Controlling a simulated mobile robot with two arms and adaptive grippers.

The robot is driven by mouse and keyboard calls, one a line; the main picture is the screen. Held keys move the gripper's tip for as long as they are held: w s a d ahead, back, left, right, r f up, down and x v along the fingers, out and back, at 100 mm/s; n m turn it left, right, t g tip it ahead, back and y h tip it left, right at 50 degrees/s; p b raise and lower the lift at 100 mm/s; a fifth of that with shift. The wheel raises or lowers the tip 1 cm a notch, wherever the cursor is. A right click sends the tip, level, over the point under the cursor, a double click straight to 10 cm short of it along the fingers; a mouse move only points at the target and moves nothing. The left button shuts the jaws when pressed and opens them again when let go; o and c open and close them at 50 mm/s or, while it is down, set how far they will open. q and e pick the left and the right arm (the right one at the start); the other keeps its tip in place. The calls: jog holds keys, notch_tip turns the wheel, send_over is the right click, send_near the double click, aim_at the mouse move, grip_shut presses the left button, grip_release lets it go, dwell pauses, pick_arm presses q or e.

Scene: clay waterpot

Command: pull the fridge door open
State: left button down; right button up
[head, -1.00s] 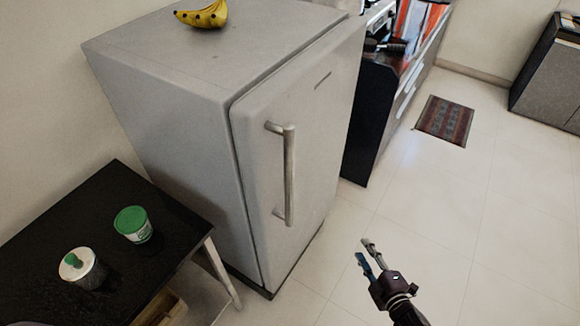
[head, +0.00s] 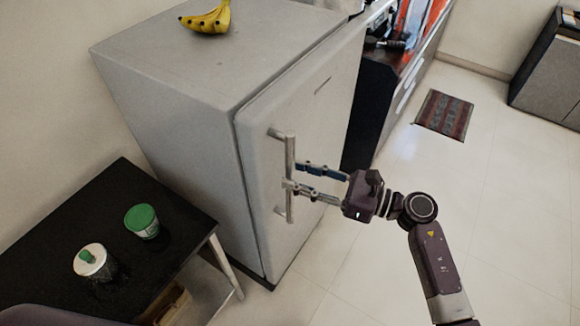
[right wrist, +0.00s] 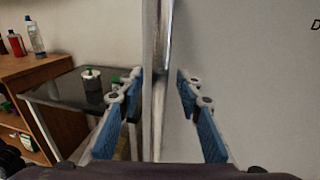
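The grey fridge (head: 185,90) stands against the wall with its door (head: 325,120) shut flush to the body. A vertical metal bar handle (head: 290,150) is on the door's left side. My right gripper (head: 297,175) is at the handle, level with its lower middle. In the right wrist view the handle (right wrist: 157,110) runs upright between the two blue-padded fingers of the gripper (right wrist: 159,82). The fingers are open, with a gap visible on each side of the bar. My left gripper is not in view.
A black side table (head: 60,215) at the left holds a green-lidded tub (head: 142,222) and a white jar (head: 90,262). Bananas (head: 207,18) lie on the fridge top. A counter stands beyond the fridge. The tiled floor (head: 500,190) at the right is clear, with a small rug (head: 444,114) farther back.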

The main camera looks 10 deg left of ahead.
jog(key=shift+x, duration=1.1)
jog(key=shift+c, duration=0.3)
grip_shut()
